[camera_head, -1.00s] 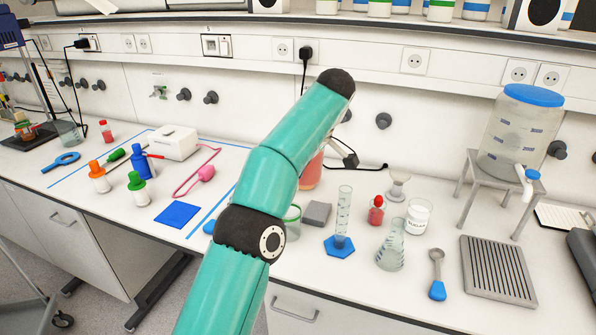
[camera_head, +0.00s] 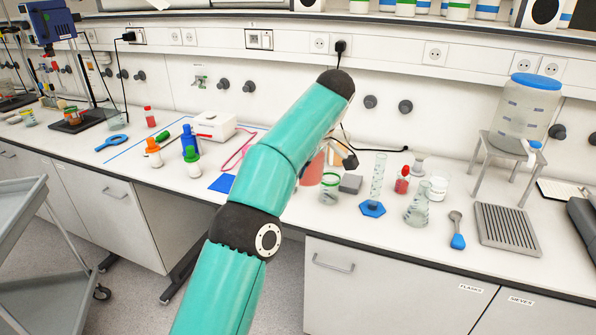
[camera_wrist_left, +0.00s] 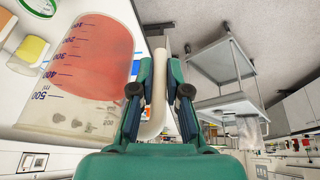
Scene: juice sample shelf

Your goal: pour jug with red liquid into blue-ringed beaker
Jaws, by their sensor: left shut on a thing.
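The jug with red liquid (camera_wrist_left: 95,70) fills the left of the left wrist view, with printed volume marks. My left gripper (camera_wrist_left: 160,78) is shut on its pale handle (camera_wrist_left: 158,100). In the head view the jug (camera_head: 313,169) shows partly behind my left arm, roughly upright. A green-ringed beaker (camera_head: 329,191) stands just right of it in the picture. Whether the jug is clear of the bench is hard to tell. I cannot make out a blue-ringed beaker; my left arm hides part of the bench. My right gripper is not in view.
Bottles with coloured caps (camera_head: 190,152) stand to the left. A grey cart (camera_head: 60,255) is at lower left.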

